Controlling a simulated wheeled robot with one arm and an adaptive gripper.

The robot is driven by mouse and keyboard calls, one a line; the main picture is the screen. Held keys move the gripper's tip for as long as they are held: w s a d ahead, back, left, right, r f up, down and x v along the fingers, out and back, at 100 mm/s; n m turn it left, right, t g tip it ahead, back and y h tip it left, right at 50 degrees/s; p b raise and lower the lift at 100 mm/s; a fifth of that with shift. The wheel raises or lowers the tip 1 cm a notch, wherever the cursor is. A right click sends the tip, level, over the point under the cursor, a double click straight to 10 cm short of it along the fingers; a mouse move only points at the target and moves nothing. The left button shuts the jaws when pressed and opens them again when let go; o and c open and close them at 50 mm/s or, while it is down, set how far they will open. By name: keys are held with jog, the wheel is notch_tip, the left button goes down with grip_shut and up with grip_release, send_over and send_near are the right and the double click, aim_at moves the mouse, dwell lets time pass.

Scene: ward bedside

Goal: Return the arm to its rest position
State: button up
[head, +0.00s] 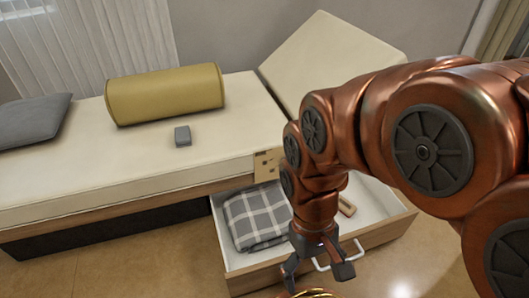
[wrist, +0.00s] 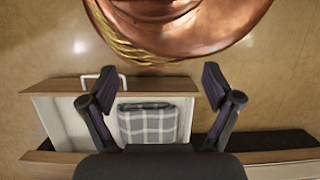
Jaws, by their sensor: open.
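My gripper (head: 318,268) is open and empty, hanging at the front of an open drawer under the bed. In the wrist view its two fingers (wrist: 157,100) stand wide apart with nothing between them touching. My copper-coloured arm reaches in from the right of the head view. The drawer (head: 386,232) is pulled out and has a white handle (head: 343,256). A grey plaid folded cloth (head: 256,218) lies in it; it also shows in the wrist view (wrist: 148,124). A small wooden-edged item (head: 347,208) lies in the drawer, partly hidden by my arm.
The bed (head: 60,176) holds a mustard bolster (head: 165,93), a small grey block (head: 183,136) and a grey pillow (head: 32,121). Its backrest (head: 328,62) is raised at the right. The floor (head: 120,262) at front left is clear.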

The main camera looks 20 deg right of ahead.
jog(key=w+a+r+t+p, duration=0.15)
jog(key=w+r+p, duration=0.25)
jog(key=r+p, duration=0.45)
jog(key=w+r+t+p, duration=0.2)
jog(key=w+r+p, duration=0.1)
jog(key=r+p, duration=0.6)
jog(key=s+d+r+g+p, duration=0.1)
jog(key=s+r+p, duration=0.2)
jog(key=r+p, duration=0.7)
jog(key=s+r+p, duration=0.3)
jog(key=r+p, duration=0.7)
jog(key=r, duration=0.2)
jog(key=shift+d+r+g+p, duration=0.3)
jog(key=shift+d+g+p, duration=0.05)
jog(key=shift+p, duration=0.05)
jog(key=shift+s, duration=0.1)
